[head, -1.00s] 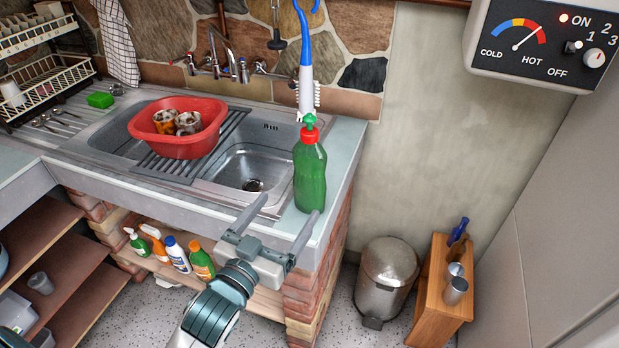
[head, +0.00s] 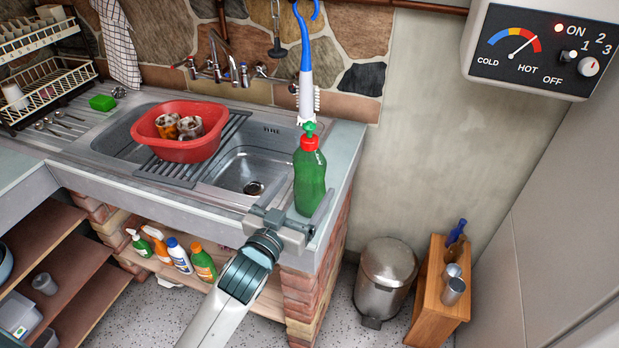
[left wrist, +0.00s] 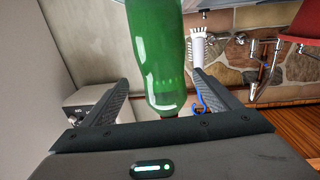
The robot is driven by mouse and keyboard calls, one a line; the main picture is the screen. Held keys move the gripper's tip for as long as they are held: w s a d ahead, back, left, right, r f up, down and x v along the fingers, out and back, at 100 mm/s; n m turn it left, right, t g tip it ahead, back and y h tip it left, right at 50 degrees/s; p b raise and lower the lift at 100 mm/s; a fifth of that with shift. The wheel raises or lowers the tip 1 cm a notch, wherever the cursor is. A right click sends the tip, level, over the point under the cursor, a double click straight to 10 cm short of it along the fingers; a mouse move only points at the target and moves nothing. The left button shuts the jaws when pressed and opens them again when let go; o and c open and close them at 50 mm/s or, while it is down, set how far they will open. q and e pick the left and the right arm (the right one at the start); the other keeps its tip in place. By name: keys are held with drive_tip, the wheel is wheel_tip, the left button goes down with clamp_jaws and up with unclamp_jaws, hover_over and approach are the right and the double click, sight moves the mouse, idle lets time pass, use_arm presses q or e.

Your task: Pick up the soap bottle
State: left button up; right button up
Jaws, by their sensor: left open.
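The soap bottle (head: 309,176) is green with a red collar and a green pump top. It stands upright on the front right corner of the sink counter. My left gripper (head: 308,203) is open at the bottle's lower front, with its fingers pointing towards it. In the left wrist view the bottle (left wrist: 155,50) shows upside down between the two open fingers (left wrist: 160,84), with a gap on each side. Its top is out of that view. My right gripper is not in view.
A blue and white brush (head: 306,75) rises just behind the bottle. A red basin (head: 180,148) with mugs sits over the sink (head: 240,170) to the left. Several bottles (head: 178,254) stand on the shelf below. A metal bin (head: 385,280) and wooden stand (head: 435,290) are at right.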

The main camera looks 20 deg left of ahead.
sight(307, 184)
use_arm(q)
drive_tip(key=w, duration=0.2)
drive_tip(key=shift+w+d+r+p, duration=0.1)
drive_tip(key=shift+w+d+p, duration=0.05)
drive_tip(key=shift+w+p, duration=0.2)
drive_tip(key=shift+w, duration=0.6)
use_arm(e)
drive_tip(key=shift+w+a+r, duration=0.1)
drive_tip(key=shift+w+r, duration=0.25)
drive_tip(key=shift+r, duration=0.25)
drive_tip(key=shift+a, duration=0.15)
use_arm(q)
drive_tip(key=shift+w, duration=0.1)
drive_tip(key=shift+w+p, duration=0.55)
drive_tip(key=shift+w, duration=0.05)
drive_tip(key=w, duration=0.1)
drive_tip(key=w+p, duration=0.1)
drive_tip(key=w, duration=0.1)
drive_tip(key=shift+w+d+f, duration=0.15)
drive_tip(key=shift+w+f, duration=0.2)
drive_tip(key=shift+w, duration=0.05)
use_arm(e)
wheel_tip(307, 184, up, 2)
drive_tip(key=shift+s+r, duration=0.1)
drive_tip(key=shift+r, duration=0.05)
